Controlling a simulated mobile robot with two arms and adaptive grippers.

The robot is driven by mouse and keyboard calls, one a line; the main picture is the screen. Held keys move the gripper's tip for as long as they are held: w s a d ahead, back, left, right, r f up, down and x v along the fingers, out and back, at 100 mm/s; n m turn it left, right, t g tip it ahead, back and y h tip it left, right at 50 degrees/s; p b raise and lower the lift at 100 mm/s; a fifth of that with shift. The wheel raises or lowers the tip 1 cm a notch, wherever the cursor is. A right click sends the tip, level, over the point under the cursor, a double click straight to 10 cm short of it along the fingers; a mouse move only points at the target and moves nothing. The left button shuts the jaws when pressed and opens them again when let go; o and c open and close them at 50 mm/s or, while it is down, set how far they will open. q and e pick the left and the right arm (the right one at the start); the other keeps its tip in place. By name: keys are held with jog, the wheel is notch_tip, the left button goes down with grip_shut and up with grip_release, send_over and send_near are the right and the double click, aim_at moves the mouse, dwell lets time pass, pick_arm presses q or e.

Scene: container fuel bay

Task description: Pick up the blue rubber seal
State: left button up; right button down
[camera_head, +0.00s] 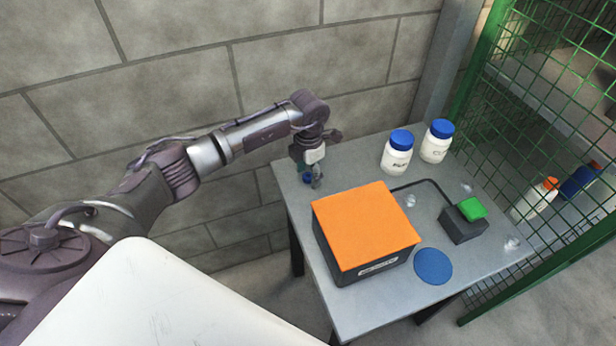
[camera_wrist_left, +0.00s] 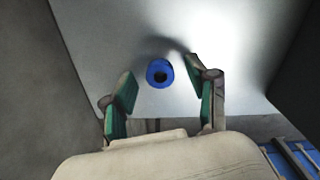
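The blue rubber seal (camera_wrist_left: 160,73) is a small blue ring with a dark centre. In the left wrist view it lies on the grey tabletop, between and just beyond the fingertips of my left gripper (camera_wrist_left: 163,77). In the head view the seal (camera_head: 308,178) shows as a small blue patch at the table's back left corner, partly hidden by the gripper. My left gripper (camera_head: 310,178) points down above it. Its green-padded fingers are apart, with nothing visibly held. My right gripper is out of view.
The grey table (camera_head: 300,210) holds an orange-topped box (camera_head: 366,225), a blue disc (camera_head: 433,266), a green-topped block (camera_head: 464,222) on a cable, and two white jars with blue lids (camera_head: 397,152) (camera_head: 437,141). A block wall stands behind; green mesh fencing (camera_head: 540,110) stands right.

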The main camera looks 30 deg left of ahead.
pick_arm(q)
jog(key=c, duration=0.8)
jog(key=shift+o, duration=0.2)
